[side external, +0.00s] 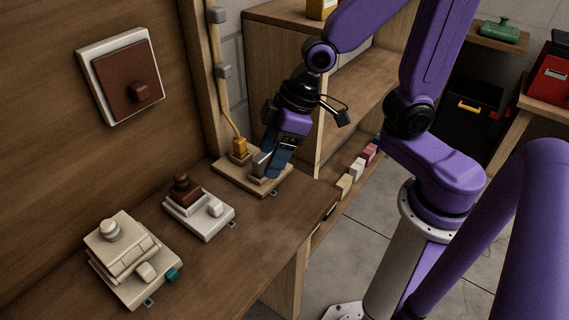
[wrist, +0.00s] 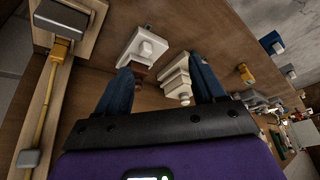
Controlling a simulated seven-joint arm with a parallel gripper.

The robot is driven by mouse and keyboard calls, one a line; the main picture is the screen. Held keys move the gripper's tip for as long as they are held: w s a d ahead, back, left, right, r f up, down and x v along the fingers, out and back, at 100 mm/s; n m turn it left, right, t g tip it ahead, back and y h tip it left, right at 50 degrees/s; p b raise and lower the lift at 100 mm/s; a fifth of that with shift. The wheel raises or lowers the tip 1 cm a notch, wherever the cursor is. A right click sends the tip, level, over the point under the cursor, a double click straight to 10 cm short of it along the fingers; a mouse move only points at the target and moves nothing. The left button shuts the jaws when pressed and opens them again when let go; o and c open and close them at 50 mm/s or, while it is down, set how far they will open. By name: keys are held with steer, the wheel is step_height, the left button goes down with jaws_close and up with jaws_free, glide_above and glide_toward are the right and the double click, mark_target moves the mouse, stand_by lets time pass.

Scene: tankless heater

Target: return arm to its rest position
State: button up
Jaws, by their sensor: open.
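My gripper (side external: 274,160) is at the end of my purple arm, over the right end of the wooden bench. Its dark blue fingers point down near the wooden-based unit (side external: 226,176), hiding part of it; I cannot tell from the side whether they touch. In the wrist view my gripper (wrist: 161,76) has its two fingers spread apart, with nothing held between them. The white-based unit with a brown block (wrist: 142,48) and the cream unit (wrist: 176,80) show beyond the fingers.
On the bench (side external: 262,238) stand the white-based unit (side external: 203,222) and the cream unit (side external: 128,254). A brown switch panel (side external: 122,80) is on the wall. A yellow plug (side external: 239,147) and cable rise beside the post. A wooden shelf (side external: 350,105) stands behind my gripper.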

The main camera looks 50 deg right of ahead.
steer(key=s+d+n+g+h, duration=0.1)
steer(key=s+d, duration=0.3)
steer(key=s, duration=0.3)
steer(key=s+d+r+n+g+h, duration=0.1)
steer(key=s+d+n+h, duration=0.1)
steer(key=s+d, duration=0.3)
steer(key=shift+s+r+g, duration=0.15)
steer(key=shift+s+g, duration=0.15)
steer(key=shift+s, duration=0.65)
steer(key=shift+w+a, duration=0.1)
steer(key=shift+w, duration=0.05)
steer(key=shift+c, duration=0.5)
steer(key=m+t+y, duration=0.3)
steer(key=m+t, duration=0.3)
steer(key=t, duration=0.1)
glide_toward(187, 175)
steer(key=w+f, duration=0.1)
steer(key=shift+a+x, duration=0.15)
steer(key=shift+x, duration=2.4)
steer(key=shift+a+x, duration=0.1)
steer(key=shift+x, duration=2.45)
steer(key=shift+c, duration=0.3)
